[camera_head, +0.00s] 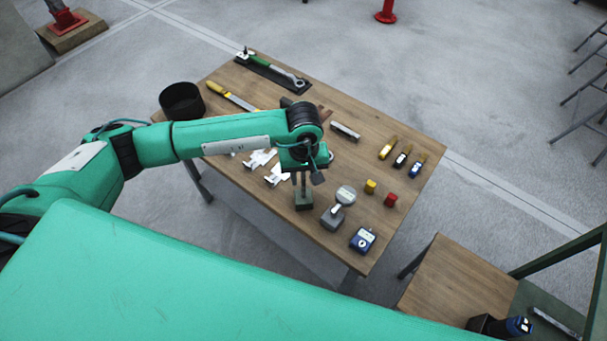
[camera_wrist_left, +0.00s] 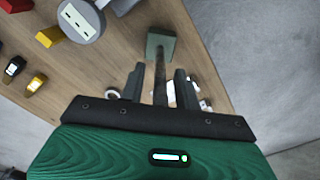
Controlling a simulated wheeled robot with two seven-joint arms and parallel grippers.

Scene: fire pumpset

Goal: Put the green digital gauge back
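A dark green block-like base with a thin upright post, apparently the green digital gauge (camera_head: 303,203), stands on the wooden table (camera_head: 228,182) near its front edge. Its base also shows in the left wrist view (camera_wrist_left: 168,45). My left gripper (camera_head: 301,172) is over it, pointing down. In the left wrist view my left gripper (camera_wrist_left: 160,77) is open, with the post between its two fingers and a visible gap on both sides. The upper part of the gauge is hidden by the gripper. My right gripper is not in view.
A grey round-faced gauge (camera_head: 345,195) on a grey base stands just right. Near it are a blue device (camera_head: 362,240), a yellow piece (camera_head: 370,187) and a red piece (camera_head: 391,200). White calipers (camera_head: 277,175) lie left. A black bin (camera_head: 182,101) is at the far left.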

